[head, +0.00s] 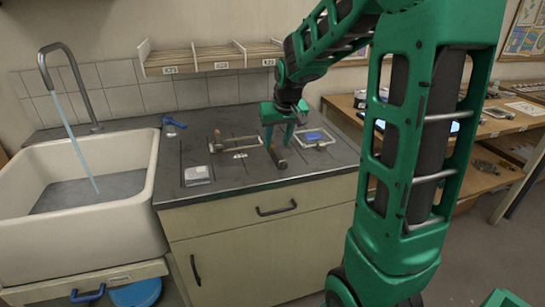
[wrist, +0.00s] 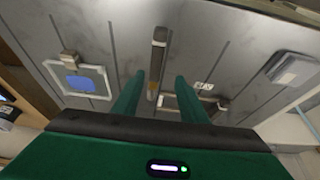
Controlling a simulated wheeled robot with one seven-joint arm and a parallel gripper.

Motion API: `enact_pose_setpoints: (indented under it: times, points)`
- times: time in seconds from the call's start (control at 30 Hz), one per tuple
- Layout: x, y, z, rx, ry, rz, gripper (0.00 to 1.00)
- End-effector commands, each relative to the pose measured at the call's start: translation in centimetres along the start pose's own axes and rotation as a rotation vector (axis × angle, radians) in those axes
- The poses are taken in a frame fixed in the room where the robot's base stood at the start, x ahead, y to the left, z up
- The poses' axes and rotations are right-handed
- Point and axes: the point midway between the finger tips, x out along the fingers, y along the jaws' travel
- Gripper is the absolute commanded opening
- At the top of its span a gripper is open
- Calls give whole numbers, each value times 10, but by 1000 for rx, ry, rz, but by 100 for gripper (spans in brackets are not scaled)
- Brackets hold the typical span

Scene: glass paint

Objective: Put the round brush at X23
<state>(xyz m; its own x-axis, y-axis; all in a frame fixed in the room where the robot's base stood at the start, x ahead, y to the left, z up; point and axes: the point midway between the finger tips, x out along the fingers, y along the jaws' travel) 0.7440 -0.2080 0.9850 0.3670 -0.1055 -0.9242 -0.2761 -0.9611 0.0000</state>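In the wrist view the brush (wrist: 158,62) runs lengthwise between my two fingers, with a gap on each side. My gripper (head: 282,138) points down over it and is open; it also shows in the wrist view (wrist: 160,95). Whether the fingertips reach the brush's height is unclear. The wall shelf (head: 208,60) has several slots; its left label (head: 171,69) seems to read X23.
A framed tray with a blue patch (head: 315,138) lies right of my gripper. A wooden frame-like tool (head: 237,143) and a pale block (head: 198,175) lie left. A blue-handled item (head: 174,122) is at the back. A sink (head: 152,190) with running water is far left.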

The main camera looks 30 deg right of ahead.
Motion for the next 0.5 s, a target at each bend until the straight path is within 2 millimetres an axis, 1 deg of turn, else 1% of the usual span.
enact_pose_setpoints:
  times: [0.13, 0.27, 0.4, 0.5]
  points:
    - [12, 3, 0, 1, -2, 0, 39]
    - [30, 8, -2, 2, -3, 1, 39]
    - [47, 8, -3, 1, -2, 0, 39]
    - [52, 8, -3, 1, -1, 0, 39]
